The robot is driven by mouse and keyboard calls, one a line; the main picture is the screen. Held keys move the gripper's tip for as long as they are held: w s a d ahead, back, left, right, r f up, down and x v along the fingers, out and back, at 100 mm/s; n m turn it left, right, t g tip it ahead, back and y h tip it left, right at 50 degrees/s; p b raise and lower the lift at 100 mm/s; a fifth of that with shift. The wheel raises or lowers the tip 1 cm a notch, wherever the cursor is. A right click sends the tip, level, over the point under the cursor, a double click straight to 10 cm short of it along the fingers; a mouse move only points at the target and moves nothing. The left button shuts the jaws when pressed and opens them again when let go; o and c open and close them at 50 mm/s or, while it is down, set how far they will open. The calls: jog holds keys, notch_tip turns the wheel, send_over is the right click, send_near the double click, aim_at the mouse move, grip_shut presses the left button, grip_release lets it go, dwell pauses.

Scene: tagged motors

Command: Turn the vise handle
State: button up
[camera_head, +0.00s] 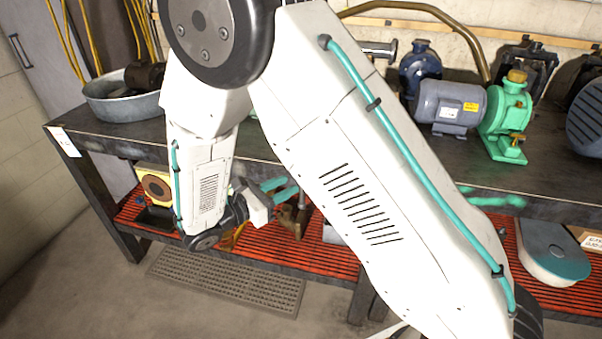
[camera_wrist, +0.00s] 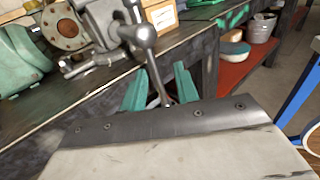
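The vise (camera_wrist: 97,22) is grey metal and sits at the bench edge, cut off by the top of the wrist view. Its handle (camera_wrist: 151,62) is a grey rod that slants down from a rounded knob. The rod's lower end passes between the two teal fingers of my gripper (camera_wrist: 160,70). The fingers are apart, with a gap on each side of the rod, so my gripper is open around it. In the head view my gripper (camera_head: 285,188) is in front of the bench, below its top. My arm hides most of the vise there.
The bench (camera_head: 95,137) carries a metal basin (camera_head: 113,100), a grey motor (camera_head: 447,107) and a green pump (camera_head: 507,115). A red slatted shelf (camera_head: 325,262) lies below. A floor grate (camera_head: 225,280) is in front. A blue frame (camera_wrist: 300,97) stands at right in the wrist view.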

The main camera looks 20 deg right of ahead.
jog(key=shift+n+t, duration=0.4)
jog(key=shift+t, duration=0.1)
jog(key=x, duration=0.3)
jog(key=w+x, duration=0.1)
jog(key=x, duration=0.3)
jog(key=shift+w, duration=0.2)
grip_shut()
